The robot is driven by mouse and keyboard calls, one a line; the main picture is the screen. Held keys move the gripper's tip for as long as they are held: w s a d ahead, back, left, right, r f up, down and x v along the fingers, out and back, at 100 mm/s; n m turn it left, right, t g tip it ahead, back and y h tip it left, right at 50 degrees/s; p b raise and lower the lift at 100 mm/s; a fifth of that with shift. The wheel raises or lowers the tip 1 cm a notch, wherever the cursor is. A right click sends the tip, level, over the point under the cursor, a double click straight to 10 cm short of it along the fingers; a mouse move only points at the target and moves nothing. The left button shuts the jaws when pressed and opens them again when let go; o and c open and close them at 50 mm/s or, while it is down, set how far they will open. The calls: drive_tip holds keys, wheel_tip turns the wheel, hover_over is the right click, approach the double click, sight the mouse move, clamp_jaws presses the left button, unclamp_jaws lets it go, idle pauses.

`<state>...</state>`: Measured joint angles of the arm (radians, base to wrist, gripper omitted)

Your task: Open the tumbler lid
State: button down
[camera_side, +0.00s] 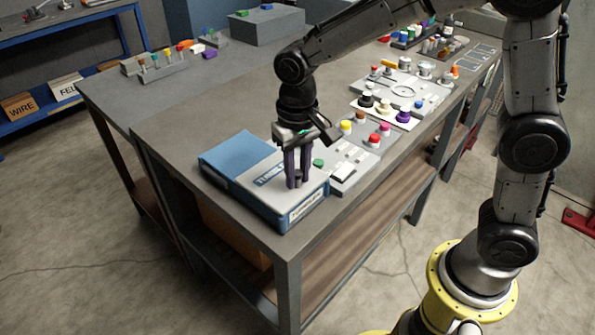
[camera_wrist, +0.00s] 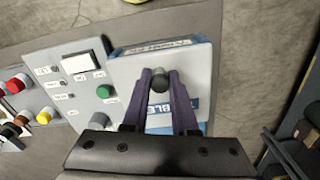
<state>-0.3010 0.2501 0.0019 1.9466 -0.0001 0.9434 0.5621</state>
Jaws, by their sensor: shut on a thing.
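The tumbler (camera_side: 232,158) is a low blue box at the near corner of the bench, with a label on its front face. Its lid (camera_wrist: 190,62) is pale grey with a blue lettered band, partly covered by my fingers. The lid looks flat on the box; I cannot make out any gap under it. A dark round knob (camera_wrist: 160,84) stands on the lid near its front edge. My gripper (camera_side: 295,182) points down over the lid, its purple fingers shut on the knob. In the wrist view the fingertips (camera_wrist: 160,76) sit on either side of the knob.
A grey control panel (camera_wrist: 75,85) with a green button (camera_wrist: 104,91) and a white rocker (camera_wrist: 81,62) lies right beside the tumbler. Panels with coloured knobs (camera_side: 366,134) continue along the bench edge. The bench behind the tumbler (camera_side: 215,105) is clear.

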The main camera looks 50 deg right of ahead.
drive_tip(key=shift+r, duration=0.1)
idle(0.7)
drive_tip(key=w, duration=1.2)
drive_tip(key=shift+w, duration=0.15)
drive_tip(key=c, duration=0.7)
unclamp_jaws()
wheel_tip(320, 180, up, 14)
